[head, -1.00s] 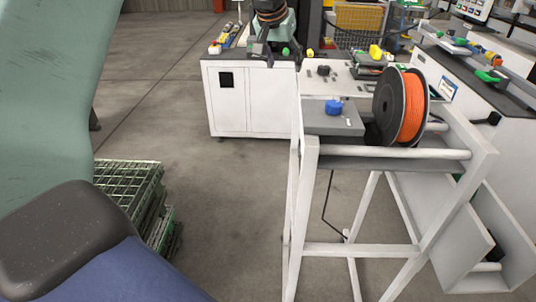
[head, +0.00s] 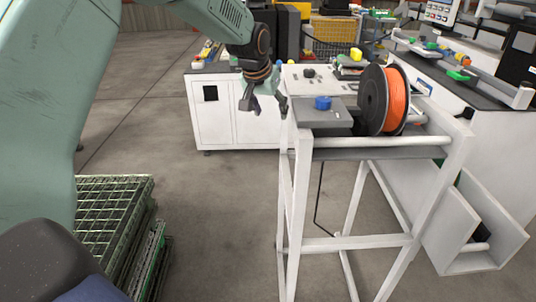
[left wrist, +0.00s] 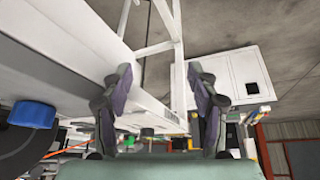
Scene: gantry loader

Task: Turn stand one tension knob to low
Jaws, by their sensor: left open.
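A white stand (head: 290,215) in the head view carries an orange spool (head: 396,100) with black flanges. A blue knob (head: 322,102) sits on the grey plate (head: 318,121) at the stand's left end. The blue knob also shows at the left of the left wrist view (left wrist: 32,114). My left gripper (head: 264,105) is open and empty, in the air just left of the plate and knob, touching neither. Its two fingers show apart in the left wrist view (left wrist: 160,90). My right gripper is not in view. The knob's setting is too small to read.
A white cabinet (head: 238,125) stands behind my left gripper. A white workbench (head: 480,150) with coloured parts on top is at the right. Green wire crates (head: 112,215) stand on the floor at lower left. The floor between crates and stand is clear.

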